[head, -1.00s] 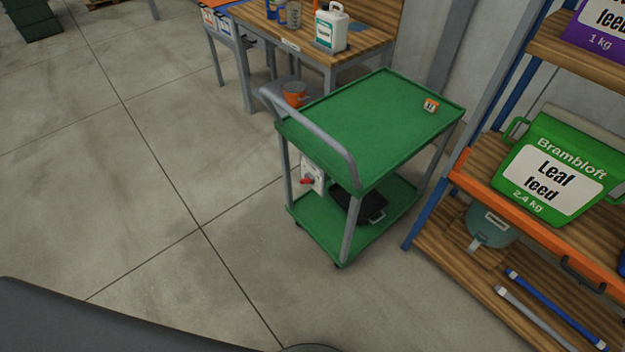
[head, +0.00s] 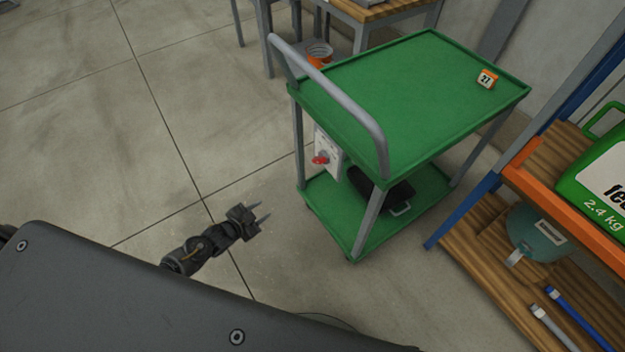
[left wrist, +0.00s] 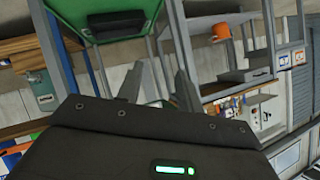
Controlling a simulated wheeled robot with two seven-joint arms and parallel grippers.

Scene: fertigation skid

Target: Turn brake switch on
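The brake switch is a red knob (head: 320,160) on a white panel (head: 334,158). The panel sits on the handle side of the green cart (head: 420,95), between its top and lower shelves. I cannot tell the knob's setting at this size. My left gripper (head: 264,212) is in front of the cart, to the left of and lower in the picture than the knob, apart from it. Its two fingers are spread and empty; they also show in the left wrist view (left wrist: 158,85). The cart's green surface shows at the top left there (left wrist: 85,12). My right gripper is in no view.
The cart has a grey push handle (head: 345,95), a small orange number block (head: 487,79) on top and a black case (head: 372,186) below. A shelf rack (head: 540,185) stands close on the right. An orange bucket (head: 319,54) is behind. The floor at left is clear.

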